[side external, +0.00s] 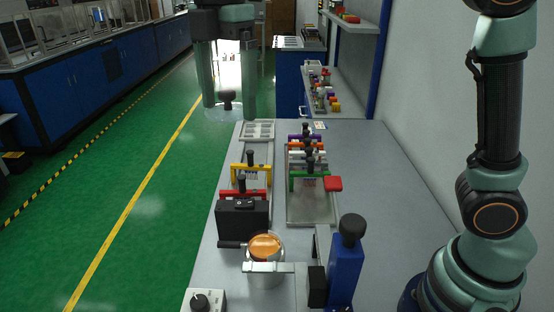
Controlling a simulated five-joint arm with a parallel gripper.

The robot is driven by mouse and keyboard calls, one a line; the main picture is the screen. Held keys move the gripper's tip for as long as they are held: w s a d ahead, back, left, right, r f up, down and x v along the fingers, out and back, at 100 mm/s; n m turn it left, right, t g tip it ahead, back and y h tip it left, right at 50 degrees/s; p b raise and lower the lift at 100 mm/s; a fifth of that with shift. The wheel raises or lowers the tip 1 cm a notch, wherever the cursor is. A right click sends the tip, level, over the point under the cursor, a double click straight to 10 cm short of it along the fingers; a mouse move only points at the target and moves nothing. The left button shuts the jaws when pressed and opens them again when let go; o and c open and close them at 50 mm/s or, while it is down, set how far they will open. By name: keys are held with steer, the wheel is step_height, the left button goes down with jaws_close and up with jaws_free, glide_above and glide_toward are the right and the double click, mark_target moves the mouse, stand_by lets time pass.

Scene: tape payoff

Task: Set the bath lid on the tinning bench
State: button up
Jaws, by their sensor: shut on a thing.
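My gripper (229,110) hangs at the upper middle left of the side external view, beyond the far left end of the grey tinning bench (385,190). Its two fingers are wide apart but shut on the bath lid (228,97), a pale disc with a dark knob on top. The lid is held level in the air, apart from the bench. The round metal bath (264,262) stands at the near end of the bench, uncovered, with an orange surface showing inside.
Yellow (251,168), red and green handled frames stand along the bench, with a black box (242,218) near the bath. A blue post with a black knob (347,262) stands right of the bath. The bench's right side is clear.

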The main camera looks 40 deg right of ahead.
mark_target(215, 256)
steer(key=shift+w+a+f+n, duration=0.7)
steer(key=shift+w+a+n, duration=1.05)
steer(key=shift+w, duration=1.55)
step_height(215, 256, down, 34)
steer(key=shift+d+r, duration=0.15)
steer(key=shift+r, duration=0.1)
steer(key=shift+f, duration=0.35)
steer(key=o, duration=1.1)
steer(key=shift+c, duration=0.2)
steer(key=shift+r, duration=0.1)
step_height(215, 256, up, 7)
